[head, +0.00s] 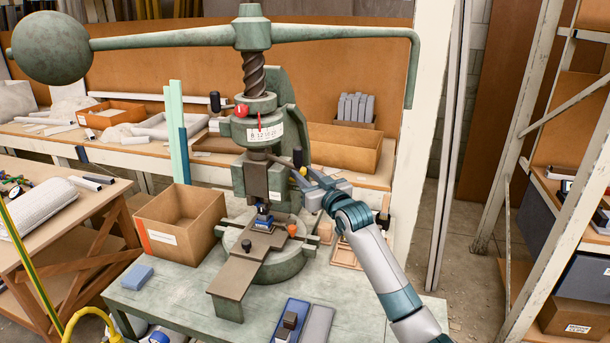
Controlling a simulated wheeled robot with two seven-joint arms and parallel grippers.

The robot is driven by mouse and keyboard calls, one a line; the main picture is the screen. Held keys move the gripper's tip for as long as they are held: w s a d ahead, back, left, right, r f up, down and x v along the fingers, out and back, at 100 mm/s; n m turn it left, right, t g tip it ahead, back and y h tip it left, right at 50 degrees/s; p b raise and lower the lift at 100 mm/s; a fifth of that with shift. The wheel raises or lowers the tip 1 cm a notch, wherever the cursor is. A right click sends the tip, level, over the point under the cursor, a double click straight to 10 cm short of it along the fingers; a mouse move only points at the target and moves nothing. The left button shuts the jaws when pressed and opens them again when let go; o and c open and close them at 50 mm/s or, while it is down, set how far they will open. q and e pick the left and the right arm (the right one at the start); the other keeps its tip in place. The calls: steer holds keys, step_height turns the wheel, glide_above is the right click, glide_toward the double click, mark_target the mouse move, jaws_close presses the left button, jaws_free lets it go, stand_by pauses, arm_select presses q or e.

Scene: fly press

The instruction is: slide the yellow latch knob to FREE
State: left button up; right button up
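The green fly press (262,130) stands on the bench with its screw, ram and round base in view. I cannot make out a yellow latch knob; it may be hidden behind my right gripper or too small to see. My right gripper (298,174) is just right of the press ram (256,180), its fingers pointing left and up. The fingers look apart, with nothing clearly between them. A dark bar with a black knob (298,156) sticks out just above the fingertips. I cannot tell whether they touch. My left gripper is out of view.
A red ball knob (241,110) is on the press collar and an orange knob (292,230) on its base. A cardboard box (180,222) stands left of the press. A blue tray (291,318) lies at the bench front. The long counterweighted arm (340,33) spans overhead.

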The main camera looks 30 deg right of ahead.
jaws_close()
steer(key=shift+s+d+p, duration=0.3)
steer(key=shift+s+d, duration=0.45)
steer(key=shift+s, duration=0.1)
jaws_free()
steer(key=shift+s+d, duration=0.15)
